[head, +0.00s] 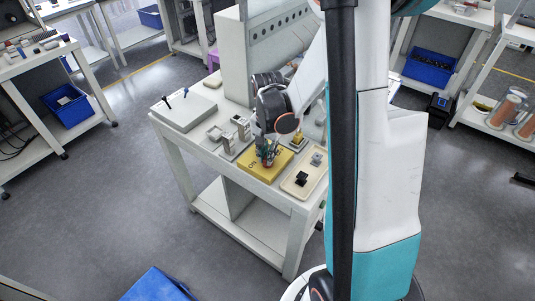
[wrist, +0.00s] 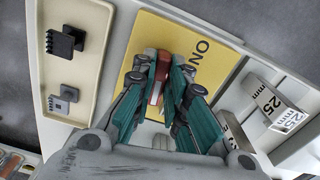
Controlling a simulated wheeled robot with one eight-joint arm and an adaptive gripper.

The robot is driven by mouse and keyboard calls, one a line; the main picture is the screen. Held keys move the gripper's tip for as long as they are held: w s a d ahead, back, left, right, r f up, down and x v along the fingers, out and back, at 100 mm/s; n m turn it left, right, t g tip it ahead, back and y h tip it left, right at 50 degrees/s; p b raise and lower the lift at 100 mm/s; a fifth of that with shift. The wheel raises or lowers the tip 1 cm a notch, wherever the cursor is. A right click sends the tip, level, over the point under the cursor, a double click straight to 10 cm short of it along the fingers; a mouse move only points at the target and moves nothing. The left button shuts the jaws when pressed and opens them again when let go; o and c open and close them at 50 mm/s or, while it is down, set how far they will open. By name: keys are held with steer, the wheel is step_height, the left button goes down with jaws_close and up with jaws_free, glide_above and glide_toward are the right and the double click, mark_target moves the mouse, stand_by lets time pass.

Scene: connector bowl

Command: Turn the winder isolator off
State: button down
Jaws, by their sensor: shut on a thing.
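The winder isolator is a yellow plate (head: 250,173) with dark "ON" lettering, lying near the front edge of the bench; its yellow face also shows in the wrist view (wrist: 225,62). A red handle (wrist: 161,72) stands out from the plate in the wrist view. My gripper (head: 267,155) is over the plate, pointing down. In the wrist view its teal fingers (wrist: 161,85) are closed on the red handle from both sides. The fingers and wrist hide the lower part of the plate and much of the handle.
A cream tray (head: 289,184) with small dark blocks lies right of the plate in the head view. Metal brackets marked 25 mm (wrist: 269,100) stand on the other side. A grey box (head: 184,114) with small levers sits at the bench's left end. A tall perforated panel (head: 276,38) rises behind.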

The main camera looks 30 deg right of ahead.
steer(key=shift+m, duration=0.8)
steer(key=c, duration=1.6)
jaws_free()
step_height(320, 180, up, 12)
steer(key=shift+a, duration=0.1)
